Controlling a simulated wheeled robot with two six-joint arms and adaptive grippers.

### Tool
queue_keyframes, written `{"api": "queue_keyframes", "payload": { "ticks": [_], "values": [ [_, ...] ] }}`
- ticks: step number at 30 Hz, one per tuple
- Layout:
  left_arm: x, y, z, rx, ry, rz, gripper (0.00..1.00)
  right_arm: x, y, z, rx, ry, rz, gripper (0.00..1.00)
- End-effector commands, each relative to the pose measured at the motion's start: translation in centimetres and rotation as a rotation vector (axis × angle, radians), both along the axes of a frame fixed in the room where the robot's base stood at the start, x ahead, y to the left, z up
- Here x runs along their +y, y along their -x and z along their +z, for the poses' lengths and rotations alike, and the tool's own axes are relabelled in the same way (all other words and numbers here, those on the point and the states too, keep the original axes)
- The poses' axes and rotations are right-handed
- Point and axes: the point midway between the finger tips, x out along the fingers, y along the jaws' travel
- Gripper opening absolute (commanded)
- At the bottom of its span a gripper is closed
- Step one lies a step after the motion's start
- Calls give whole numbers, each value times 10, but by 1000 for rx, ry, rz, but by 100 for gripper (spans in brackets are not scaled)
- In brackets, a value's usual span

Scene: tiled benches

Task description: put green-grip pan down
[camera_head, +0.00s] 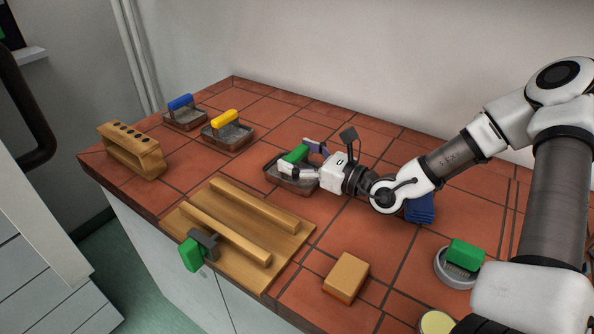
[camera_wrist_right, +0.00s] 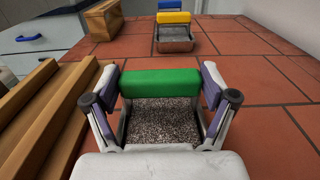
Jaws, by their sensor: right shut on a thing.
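The green-grip pan (camera_head: 283,182) is a shallow metal pan with a green bar handle, at the middle of the tiled bench (camera_head: 365,138). My right gripper (camera_head: 298,157) comes from the right and is shut on the green grip. In the right wrist view the green grip (camera_wrist_right: 160,83) lies across between the two fingers, with grey speckled contents in the pan (camera_wrist_right: 162,122) below. The pan is level, at or very close to the tiles; I cannot tell whether it touches. My left gripper is not in view.
A yellow-grip pan (camera_head: 228,136) and a blue-grip pan (camera_head: 184,118) stand further left. A wooden holed block (camera_head: 133,152) is at the left edge. A railed wooden board (camera_head: 291,238), an orange-brown block (camera_head: 346,277) and a green-topped round dish (camera_head: 448,277) are nearer. Bare tiles surround the pan.

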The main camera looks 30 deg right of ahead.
Motion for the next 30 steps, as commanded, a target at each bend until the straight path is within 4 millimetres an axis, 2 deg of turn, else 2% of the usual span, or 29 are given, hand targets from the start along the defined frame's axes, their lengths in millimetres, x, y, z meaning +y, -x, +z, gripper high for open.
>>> {"api": "queue_keyframes", "payload": {
  "ticks": [5, 8, 11, 18, 21, 24, 26, 30],
  "values": [
    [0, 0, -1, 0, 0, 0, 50, 0, 0, -4, 10, 2, 0, 34],
    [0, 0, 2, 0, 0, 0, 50, 0, 0, 2, 9, 1, -1, 34],
    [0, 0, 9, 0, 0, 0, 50, -1, 0, 20, 4, 0, -1, 34],
    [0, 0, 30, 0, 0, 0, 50, 0, 0, 80, 2, 0, 0, 34],
    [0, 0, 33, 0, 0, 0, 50, 0, 0, 94, 4, 2, -1, 34],
    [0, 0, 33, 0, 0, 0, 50, 0, 0, 98, 5, 0, -2, 34],
    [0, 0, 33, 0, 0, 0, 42, 0, 0, 98, 6, 1, -1, 34],
    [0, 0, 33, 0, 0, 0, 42, 0, 0, 98, 6, 1, -1, 34]
  ]
}}
